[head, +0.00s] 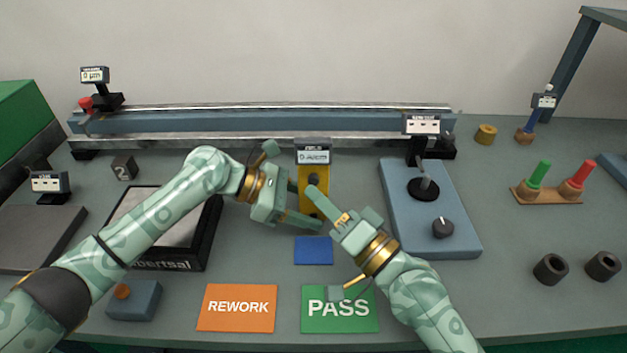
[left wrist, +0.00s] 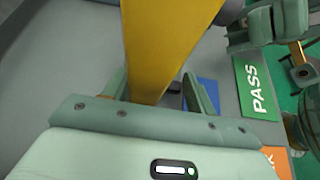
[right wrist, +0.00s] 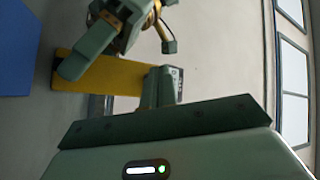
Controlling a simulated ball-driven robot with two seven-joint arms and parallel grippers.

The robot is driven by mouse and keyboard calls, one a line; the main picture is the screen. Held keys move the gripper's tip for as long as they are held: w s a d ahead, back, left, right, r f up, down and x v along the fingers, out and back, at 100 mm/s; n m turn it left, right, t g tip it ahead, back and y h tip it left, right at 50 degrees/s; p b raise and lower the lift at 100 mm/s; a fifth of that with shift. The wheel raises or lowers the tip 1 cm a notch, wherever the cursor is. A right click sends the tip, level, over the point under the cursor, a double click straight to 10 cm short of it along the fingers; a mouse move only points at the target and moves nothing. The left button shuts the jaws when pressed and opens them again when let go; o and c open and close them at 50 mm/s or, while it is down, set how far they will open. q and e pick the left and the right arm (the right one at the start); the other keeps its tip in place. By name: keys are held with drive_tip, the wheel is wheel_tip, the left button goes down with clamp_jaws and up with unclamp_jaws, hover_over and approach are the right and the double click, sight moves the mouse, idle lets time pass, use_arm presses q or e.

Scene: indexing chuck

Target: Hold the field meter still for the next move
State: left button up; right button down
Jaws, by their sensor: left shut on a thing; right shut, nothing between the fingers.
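The field meter (head: 314,174) is a yellow upright body with a dark display on top, standing at the middle of the table in the head view. My left gripper (head: 307,208) is shut on it from the left. In the left wrist view the yellow body (left wrist: 165,45) runs between the two fingers. My right gripper (head: 314,193) is shut and empty, its tips close in front of the meter; I cannot tell whether they touch it. The right wrist view also shows the yellow meter (right wrist: 120,76) with my left gripper across it. The meter's lower part is partly hidden.
A blue square (head: 314,251) lies before the meter, with REWORK (head: 237,307) and PASS (head: 340,318) mats nearer the front. A blue box with a lever and knob (head: 459,215) stands right. A long rail (head: 262,121) runs behind. Two dark rings (head: 551,269) lie far right.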

drive_tip(key=shift+s, duration=0.25)
drive_tip(key=s, duration=0.4)
drive_tip(key=shift+s, duration=0.4)
idle(0.5)
use_arm(q)
drive_tip(key=o, duration=0.9)
drive_tip(key=shift+c, duration=0.2)
